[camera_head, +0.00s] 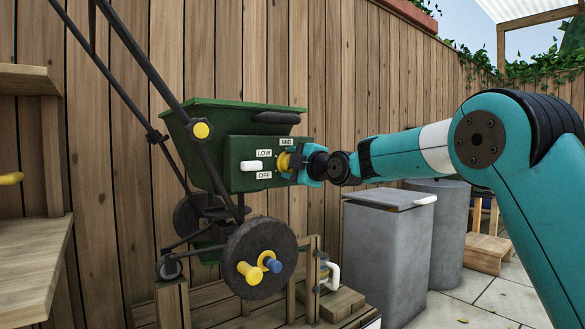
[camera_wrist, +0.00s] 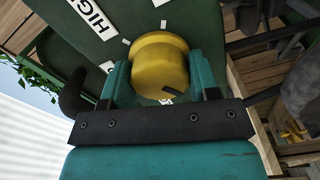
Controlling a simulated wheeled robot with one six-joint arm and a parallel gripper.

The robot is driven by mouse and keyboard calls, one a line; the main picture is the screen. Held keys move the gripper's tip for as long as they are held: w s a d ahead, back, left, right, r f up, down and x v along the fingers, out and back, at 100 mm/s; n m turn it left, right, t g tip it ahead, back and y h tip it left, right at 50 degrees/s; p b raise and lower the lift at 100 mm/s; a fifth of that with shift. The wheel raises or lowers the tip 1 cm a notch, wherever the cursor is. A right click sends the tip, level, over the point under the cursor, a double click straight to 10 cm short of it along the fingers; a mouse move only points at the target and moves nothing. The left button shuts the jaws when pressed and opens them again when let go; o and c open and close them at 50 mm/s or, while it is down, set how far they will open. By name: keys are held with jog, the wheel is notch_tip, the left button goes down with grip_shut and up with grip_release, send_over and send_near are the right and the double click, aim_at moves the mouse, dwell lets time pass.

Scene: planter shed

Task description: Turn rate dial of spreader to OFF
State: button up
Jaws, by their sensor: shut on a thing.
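The green spreader (camera_head: 225,150) stands on a wooden stand, with its yellow rate dial (camera_head: 283,161) on the right of its panel. White labels LOW, MID and OFF (camera_head: 264,175) show on the panel, and a white handle sits left of the dial. My gripper (camera_head: 292,165) reaches in from the right and covers part of the dial. In the wrist view the yellow dial (camera_wrist: 160,66) sits between the teal fingers of my gripper (camera_wrist: 160,82), which are shut on it. A HIGH label (camera_wrist: 93,18) shows there at upper left. A dark mark is on the dial's lower face; which setting it points to cannot be told.
Grey bins (camera_head: 385,245) stand right of the spreader, below my arm. A wooden fence (camera_head: 340,60) is behind it. Wooden shelves (camera_head: 25,265) are at the left edge. The spreader's wheel (camera_head: 258,240) and dark handle bars are below and left of the panel.

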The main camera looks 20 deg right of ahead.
jog(key=shift+f, duration=0.1)
dwell(0.3)
jog(key=o, duration=0.9)
jog(key=shift+s, duration=0.1)
jog(key=p+v, duration=0.2)
jog(key=v, duration=1.5)
jog(key=shift+p, duration=0.4)
jog(key=shift+s, duration=0.1)
